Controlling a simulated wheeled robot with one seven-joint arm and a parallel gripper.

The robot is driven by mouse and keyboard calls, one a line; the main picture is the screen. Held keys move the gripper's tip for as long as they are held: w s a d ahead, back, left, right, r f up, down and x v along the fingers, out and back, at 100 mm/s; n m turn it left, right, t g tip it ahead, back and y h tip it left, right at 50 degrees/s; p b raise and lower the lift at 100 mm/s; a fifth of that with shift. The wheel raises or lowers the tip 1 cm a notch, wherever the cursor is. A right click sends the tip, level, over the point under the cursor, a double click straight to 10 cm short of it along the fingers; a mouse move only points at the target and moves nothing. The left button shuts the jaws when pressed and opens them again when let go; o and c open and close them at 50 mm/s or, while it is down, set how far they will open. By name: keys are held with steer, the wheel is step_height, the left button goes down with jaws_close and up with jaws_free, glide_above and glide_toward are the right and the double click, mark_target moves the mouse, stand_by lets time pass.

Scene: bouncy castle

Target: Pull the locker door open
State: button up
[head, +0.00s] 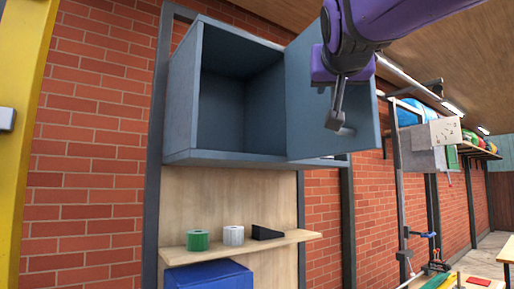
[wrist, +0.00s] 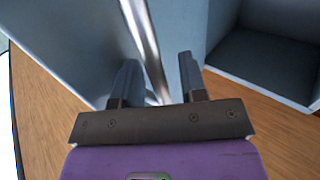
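The locker is a blue-grey box (head: 178,105) on the wall, its front open and its inside empty. Its door (head: 302,95) stands swung out at the right of the opening, and the door also shows in the wrist view (wrist: 60,35). My gripper (head: 338,112) is in front of the door, by a small grey handle (head: 337,126). In the wrist view, my two fingers (wrist: 158,75) are apart, with a shiny metal bar (wrist: 144,35) showing between them. Gaps show on both sides of the bar, and I cannot tell whether a finger touches it.
Below the locker, a wooden shelf (head: 200,254) holds a green roll (head: 197,241), a white roll (head: 233,235) and a black wedge (head: 266,233). A blue box (head: 208,276) is beneath. A yellow post (head: 25,90) stands at the left. A bench (head: 480,284) with tools is at the lower right.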

steer(key=shift+s+a, duration=0.25)
steer(key=shift+a, duration=0.2)
steer(key=s, duration=1)
steer(key=shift+a, duration=0.45)
steer(key=d+f+g+y, duration=0.1)
steer(key=d+f+g, duration=0.2)
steer(key=d+f, duration=0.35)
steer(key=d+f+g, duration=0.2)
steer(key=d+f, duration=0.2)
steer(key=f, duration=0.6)
steer(key=s+d+f+g, duration=0.2)
steer(key=f, duration=0.6)
steer(key=s+d+f+n+g+y, duration=0.1)
steer(key=s+d+f+g, duration=0.1)
steer(key=f, duration=0.6)
steer(key=s+d+f+n+g+y, duration=0.1)
steer(key=s+f+g, duration=0.1)
steer(key=f, duration=0.6)
steer(key=shift+d+f+g, duration=0.25)
steer(key=shift+d+g, duration=0.15)
steer(key=shift+g, duration=0.3)
